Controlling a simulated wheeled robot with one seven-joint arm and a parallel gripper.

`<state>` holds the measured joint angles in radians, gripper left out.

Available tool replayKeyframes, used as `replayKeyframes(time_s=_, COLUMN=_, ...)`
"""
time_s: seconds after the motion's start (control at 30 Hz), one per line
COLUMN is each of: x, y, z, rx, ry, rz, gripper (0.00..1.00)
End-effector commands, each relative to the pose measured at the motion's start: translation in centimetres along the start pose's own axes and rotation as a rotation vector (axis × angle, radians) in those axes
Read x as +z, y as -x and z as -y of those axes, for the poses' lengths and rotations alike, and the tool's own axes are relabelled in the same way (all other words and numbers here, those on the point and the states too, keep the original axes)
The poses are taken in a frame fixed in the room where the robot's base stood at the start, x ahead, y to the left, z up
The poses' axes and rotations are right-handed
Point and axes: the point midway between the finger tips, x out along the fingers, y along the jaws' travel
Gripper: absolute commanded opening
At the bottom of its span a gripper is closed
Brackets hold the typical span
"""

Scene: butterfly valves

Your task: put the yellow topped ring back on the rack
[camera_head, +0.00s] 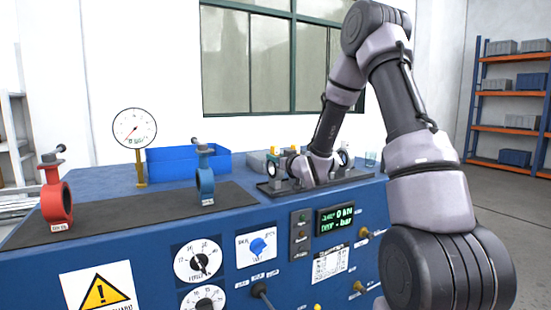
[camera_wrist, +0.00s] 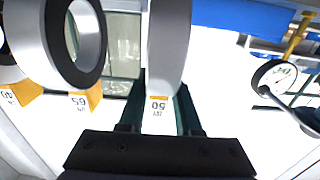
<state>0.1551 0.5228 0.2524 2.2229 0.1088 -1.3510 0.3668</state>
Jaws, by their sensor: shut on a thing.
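The ring in my gripper (camera_wrist: 163,92) is pale grey, with a yellow edge above a white tag marked 50. This held ring (camera_wrist: 165,45) is seen nearly edge-on between the two dark fingers in the wrist view. My gripper is shut on it. To its left in the wrist view hangs a ring (camera_wrist: 75,75) with a dark face and a yellow tag marked 65. Another ring (camera_wrist: 12,70) with a yellow tag is cut off at the left edge. In the head view a yellow top (camera_head: 274,150) shows beside my wrist; the rack is mostly hidden by my arm.
A dark tray (camera_head: 345,177) lies under my wrist on the blue bench. A blue valve (camera_head: 205,183) and a red valve (camera_head: 57,205) stand on the dark mat (camera_head: 140,213). A gauge (camera_head: 134,128) and a blue bin (camera_head: 180,163) stand behind.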

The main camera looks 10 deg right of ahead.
Motion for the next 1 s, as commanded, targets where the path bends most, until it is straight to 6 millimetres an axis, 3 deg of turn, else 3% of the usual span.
replayKeyframes(time_s=0.17, x=0.1, y=0.0, z=0.0, rx=0.000, ry=0.000, rz=-0.001, gripper=0.00)
replayKeyframes(time_s=0.2, x=0.3, y=0.0, z=0.0, rx=0.000, ry=0.000, rz=0.001, gripper=0.36)
replayKeyframes(time_s=0.27, x=0.2, y=0.0, z=0.0, rx=0.000, ry=0.000, rz=0.000, gripper=0.59)
replayKeyframes(time_s=0.3, x=0.2, y=0.0, z=0.0, rx=0.000, ry=0.000, rz=0.000, gripper=0.62)
replayKeyframes(time_s=0.67, x=-0.1, y=0.1, z=0.0, rx=0.000, ry=0.000, rz=0.000, gripper=0.62)
replayKeyframes(time_s=0.77, x=0.0, y=1.4, z=-0.1, rx=0.001, ry=-0.001, rz=0.002, gripper=0.62)
replayKeyframes(time_s=1.0, x=0.0, y=6.5, z=-0.1, rx=0.002, ry=0.000, rz=0.002, gripper=0.62)
